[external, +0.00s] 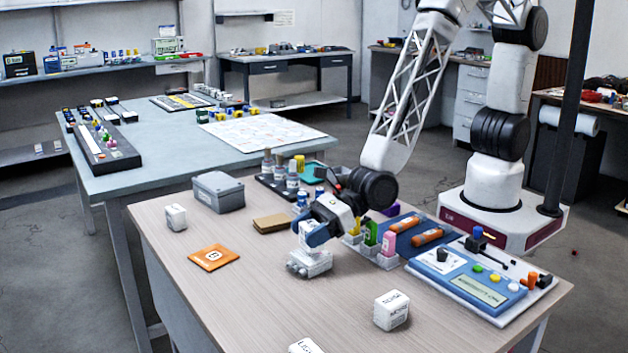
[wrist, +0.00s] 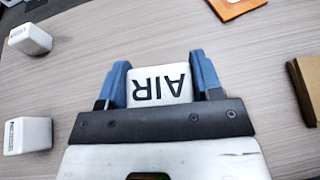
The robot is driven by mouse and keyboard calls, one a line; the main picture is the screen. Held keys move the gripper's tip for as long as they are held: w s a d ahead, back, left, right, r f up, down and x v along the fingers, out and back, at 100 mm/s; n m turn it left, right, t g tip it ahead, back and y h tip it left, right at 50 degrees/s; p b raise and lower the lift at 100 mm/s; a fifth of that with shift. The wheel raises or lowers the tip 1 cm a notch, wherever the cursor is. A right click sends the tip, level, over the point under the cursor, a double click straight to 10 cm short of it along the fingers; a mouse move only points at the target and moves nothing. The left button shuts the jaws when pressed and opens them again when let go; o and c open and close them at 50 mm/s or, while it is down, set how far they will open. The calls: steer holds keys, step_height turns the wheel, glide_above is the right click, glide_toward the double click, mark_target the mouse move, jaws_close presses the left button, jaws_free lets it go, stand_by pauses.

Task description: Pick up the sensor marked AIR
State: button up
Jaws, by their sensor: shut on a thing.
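The sensor marked AIR (wrist: 159,86) is a white block with black letters, upside down in the wrist view. My gripper (wrist: 160,80) is shut on it, with one blue finger against each side. In the external view my gripper (external: 311,256) is low over the front wooden table, left of the coloured bottles. The sensor's outline is hard to separate from my gripper there, and I cannot tell whether it touches the table.
Other white blocks stand at the front right (external: 391,310), the front edge (external: 306,347) and the left (external: 176,217). An orange card (external: 214,258), brown pads (external: 271,223) and a grey box (external: 218,192) lie leftward. A blue control panel (external: 467,277) is right. The table's front middle is clear.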

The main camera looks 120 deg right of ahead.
steer(key=shift+s, duration=0.4)
steer(key=shift+d, duration=0.15)
stand_by(0.4)
